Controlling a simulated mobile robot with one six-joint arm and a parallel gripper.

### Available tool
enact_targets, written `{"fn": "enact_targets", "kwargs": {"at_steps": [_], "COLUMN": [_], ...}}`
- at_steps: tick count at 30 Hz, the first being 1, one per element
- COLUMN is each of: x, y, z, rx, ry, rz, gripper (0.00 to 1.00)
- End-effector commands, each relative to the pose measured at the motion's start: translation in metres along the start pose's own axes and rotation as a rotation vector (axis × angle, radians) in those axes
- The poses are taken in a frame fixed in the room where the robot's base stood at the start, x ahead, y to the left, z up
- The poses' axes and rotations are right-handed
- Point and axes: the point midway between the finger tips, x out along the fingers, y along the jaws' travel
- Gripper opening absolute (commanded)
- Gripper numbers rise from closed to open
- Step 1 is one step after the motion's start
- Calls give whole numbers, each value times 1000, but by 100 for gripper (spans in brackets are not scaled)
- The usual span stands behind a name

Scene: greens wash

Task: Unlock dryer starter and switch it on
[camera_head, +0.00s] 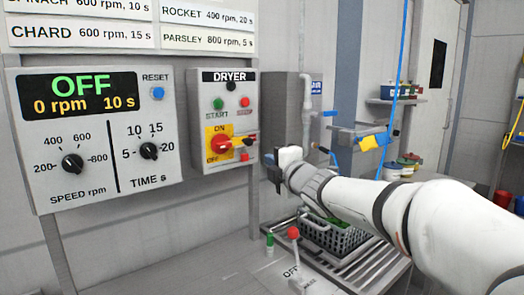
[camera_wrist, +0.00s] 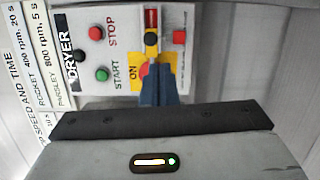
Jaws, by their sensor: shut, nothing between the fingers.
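The dryer starter (camera_head: 228,78) is a grey wall box with a black DRYER label. It has a green START button (camera_head: 217,103), a red STOP button (camera_head: 245,101) and a red rotary switch (camera_head: 219,145) on a yellow ON/OFF plate. Small red and dark parts sit at the switch's right; I cannot tell which is a lock. My gripper (camera_head: 268,160) is shut and empty, just right of the box. In the wrist view the box (camera_wrist: 122,52) appears turned sideways. My gripper's blue fingers (camera_wrist: 157,85) cover most of the switch there, and contact is unclear.
A control panel (camera_head: 97,194) left of the starter reads OFF, 0 rpm, 10 s, with two dials and a blue RESET button. A grey unit (camera_head: 286,100) stands right behind my gripper. Below are a bench and a dark crate (camera_head: 335,238) with greens.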

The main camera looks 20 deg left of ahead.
Motion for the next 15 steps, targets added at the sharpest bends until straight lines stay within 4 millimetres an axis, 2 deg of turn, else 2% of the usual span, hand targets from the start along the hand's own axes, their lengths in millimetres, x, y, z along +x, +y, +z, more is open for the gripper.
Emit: {"fn": "enact_targets", "kwargs": {"at_steps": [1, 4, 8, 15], "x": [6, 14, 27, 68], "y": [2, 7, 9, 11], "z": [-11, -21, -24, -25], "rx": [-29, -64, -72, -70], "ry": [30, 61, 67, 64], "rz": [20, 43, 48, 46], "gripper": [0, 0, 0, 0]}}
